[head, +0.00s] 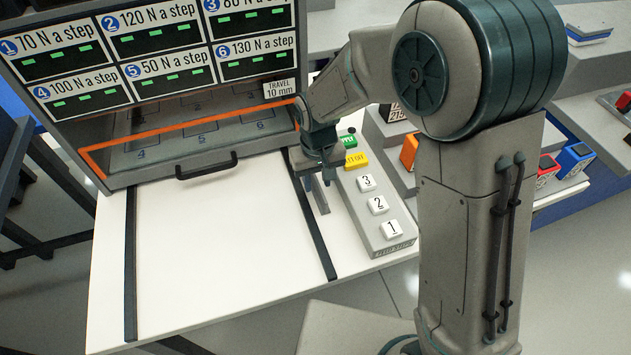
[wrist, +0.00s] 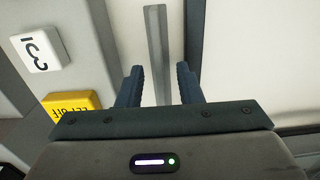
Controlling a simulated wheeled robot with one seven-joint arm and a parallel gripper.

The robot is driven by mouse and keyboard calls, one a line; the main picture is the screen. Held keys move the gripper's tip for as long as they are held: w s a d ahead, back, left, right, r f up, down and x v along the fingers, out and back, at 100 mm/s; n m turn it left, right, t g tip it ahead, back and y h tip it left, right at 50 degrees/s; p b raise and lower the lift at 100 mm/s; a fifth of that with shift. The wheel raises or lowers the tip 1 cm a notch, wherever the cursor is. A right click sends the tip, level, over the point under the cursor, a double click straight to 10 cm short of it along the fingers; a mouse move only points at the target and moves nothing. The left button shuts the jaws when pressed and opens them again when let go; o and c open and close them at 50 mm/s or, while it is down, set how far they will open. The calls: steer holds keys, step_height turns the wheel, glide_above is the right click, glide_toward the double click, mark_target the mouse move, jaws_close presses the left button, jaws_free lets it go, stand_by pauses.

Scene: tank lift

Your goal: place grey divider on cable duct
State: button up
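A flat grey divider (head: 320,199) lies on the white table between a dark strip and the button panel. In the wrist view the grey divider (wrist: 156,40) runs lengthwise between the two fingers, with a gap on each side. My gripper (head: 317,180) is open above its far end; the wrist view also shows my gripper (wrist: 158,85) open and not touching it. How far the fingertips are above the divider is hard to tell. I cannot surely pick out the cable duct.
The button panel (head: 372,205) stands close to the right of the gripper. Dark strips (head: 131,265) (head: 316,235) run along the table. A cabinet with an orange-edged opening (head: 190,130) and handle (head: 206,167) stands behind. The white table (head: 220,240) is clear between the strips.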

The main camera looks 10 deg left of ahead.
step_height(320, 180, down, 2)
steer(key=shift+f, duration=0.1)
jaws_close()
